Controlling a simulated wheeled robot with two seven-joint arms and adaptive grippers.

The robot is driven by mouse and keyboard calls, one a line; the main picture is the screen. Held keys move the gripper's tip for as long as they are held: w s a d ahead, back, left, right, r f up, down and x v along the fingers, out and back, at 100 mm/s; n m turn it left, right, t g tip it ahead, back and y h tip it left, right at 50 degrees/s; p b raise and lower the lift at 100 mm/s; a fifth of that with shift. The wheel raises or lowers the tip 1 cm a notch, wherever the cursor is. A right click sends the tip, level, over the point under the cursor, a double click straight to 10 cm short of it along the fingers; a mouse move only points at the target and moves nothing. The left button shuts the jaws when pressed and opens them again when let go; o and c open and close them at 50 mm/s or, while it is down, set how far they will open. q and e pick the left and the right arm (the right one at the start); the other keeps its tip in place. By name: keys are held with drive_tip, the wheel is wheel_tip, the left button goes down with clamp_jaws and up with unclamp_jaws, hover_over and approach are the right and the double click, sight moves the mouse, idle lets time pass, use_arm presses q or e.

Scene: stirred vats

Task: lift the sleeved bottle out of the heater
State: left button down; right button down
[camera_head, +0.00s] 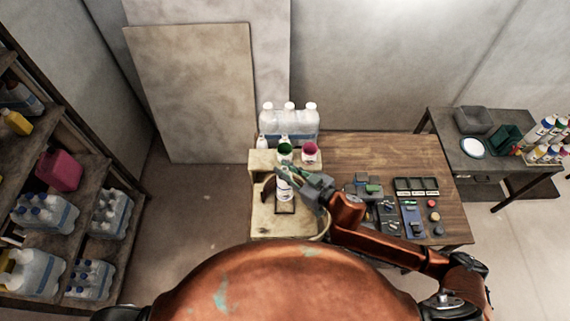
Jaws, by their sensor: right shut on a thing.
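The heater (259,212) is a worn cream-coloured unit at the left end of the wooden table, with a basin-like hollow and a small dark-edged square in its floor. A small white bottle with a printed sleeve (284,189) stands about upright over the hollow, just behind the square. I cannot tell whether its base touches the heater. My right gripper (289,178) reaches in from the right and is shut on the bottle near its top, which the fingers partly hide. My left gripper is not in view.
Green-topped (285,150) and magenta-topped (310,150) tubs stand behind the heater, with large clear bottles (290,120) behind them. Small devices and dark trays (416,186) cover the table's right half. Shelves (80,215) stand left; a second table (480,160) stands right.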

drive_tip(key=s, duration=1.1)
drive_tip(key=shift+d, duration=0.1)
idle(0.6)
